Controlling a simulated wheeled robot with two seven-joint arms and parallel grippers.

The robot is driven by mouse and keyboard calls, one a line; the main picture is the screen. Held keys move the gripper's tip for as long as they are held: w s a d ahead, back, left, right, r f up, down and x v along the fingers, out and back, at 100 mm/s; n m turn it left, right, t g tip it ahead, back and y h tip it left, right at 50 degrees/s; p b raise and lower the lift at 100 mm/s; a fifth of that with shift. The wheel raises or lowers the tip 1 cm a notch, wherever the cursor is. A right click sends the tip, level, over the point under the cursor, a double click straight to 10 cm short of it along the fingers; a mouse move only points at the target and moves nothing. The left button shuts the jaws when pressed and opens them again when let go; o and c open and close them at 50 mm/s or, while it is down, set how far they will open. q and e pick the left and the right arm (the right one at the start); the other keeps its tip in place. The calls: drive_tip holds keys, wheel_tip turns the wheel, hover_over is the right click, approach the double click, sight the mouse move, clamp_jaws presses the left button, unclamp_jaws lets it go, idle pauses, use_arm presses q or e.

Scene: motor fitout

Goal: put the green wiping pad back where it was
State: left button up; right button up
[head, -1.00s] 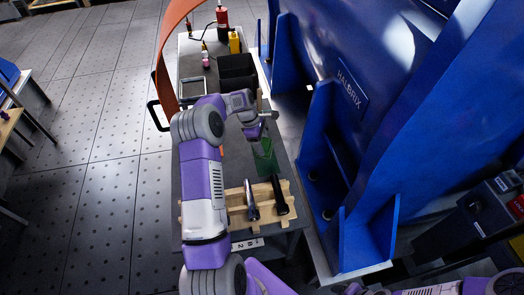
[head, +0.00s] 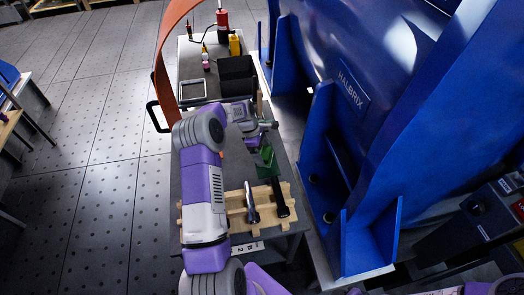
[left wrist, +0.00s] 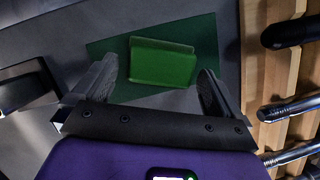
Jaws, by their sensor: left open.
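The green wiping pad (left wrist: 163,62) is over a flat, darker green patch (left wrist: 207,40) on the grey worktop in the left wrist view. I cannot tell whether it lies fully flat. In the head view the pad (head: 267,155) shows small at my left gripper, with the dark green patch (head: 270,170) just below it. My left gripper (left wrist: 158,72) is open, its two fingers apart on either side of the pad's near part, with a gap on each side. My right gripper is not in view.
A wooden rack (head: 236,200) with dark-handled tools stands at the worktop's near end, right of the pad in the wrist view. A black bin (head: 238,70), a tray frame (head: 193,89) and bottles are farther back. A large blue housing (head: 345,120) borders the right side.

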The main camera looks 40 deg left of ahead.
use_arm(q)
drive_tip(key=shift+r, duration=0.15)
drive_tip(key=p+v, duration=0.4)
drive_tip(key=v, duration=0.8)
drive_tip(key=shift+p, duration=0.35)
